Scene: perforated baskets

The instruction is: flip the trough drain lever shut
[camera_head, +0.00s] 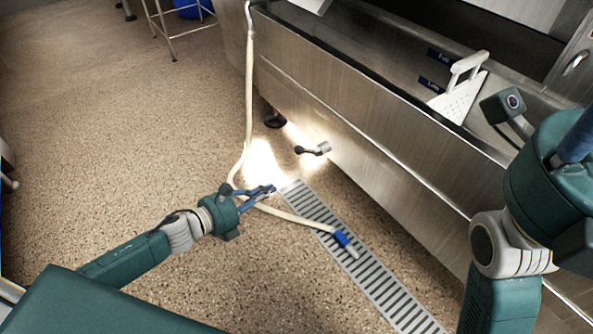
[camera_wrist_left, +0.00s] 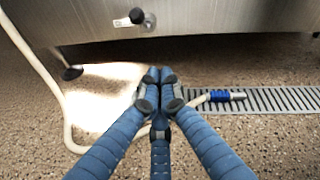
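The drain lever (camera_head: 300,150) is a short handle with a black knob on a metal fitting (camera_head: 323,147), low at the front of the steel trough (camera_head: 350,115). Its knob points left in the head view. In the left wrist view the knob (camera_wrist_left: 137,16) shows at the top, left of centre. My left gripper (camera_head: 272,189) has blue fingers drawn together at the tips, with nothing seen between them. It is apart from the lever, nearer to me and lower in the head view. In the left wrist view its fingertips (camera_wrist_left: 160,76) point toward the trough.
A pale hose (camera_head: 247,110) hangs from the trough and runs along the floor by my left gripper to a blue-collared end (camera_head: 343,239). A slotted floor grate (camera_head: 385,285) lies along the trough. The floor at left is open.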

